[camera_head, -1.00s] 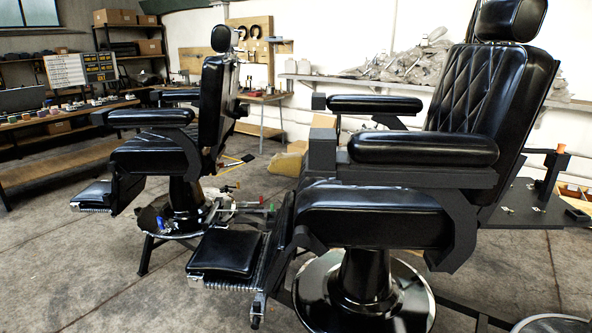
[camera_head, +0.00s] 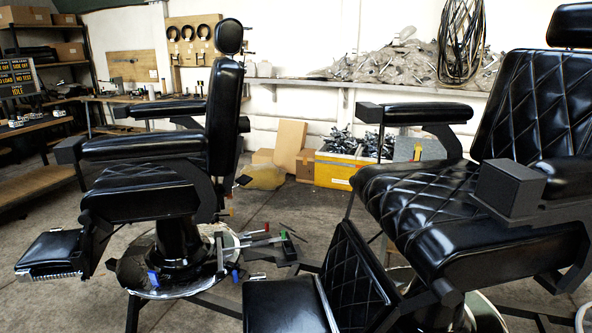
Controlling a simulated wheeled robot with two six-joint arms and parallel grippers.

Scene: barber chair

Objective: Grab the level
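I cannot make out a level for certain. Several thin levers with coloured tips (camera_head: 262,240), some red and green, stick out low beside the base of the left black barber chair (camera_head: 150,180). A second black barber chair (camera_head: 440,215) stands closer on the right, with its quilted seat and its footrest towards me. Neither of my grippers shows in the head view.
A yellow crate (camera_head: 335,178) of dark parts and cardboard boxes (camera_head: 289,145) stand by the back wall. The right chair's footrest (camera_head: 285,306) juts out in front.

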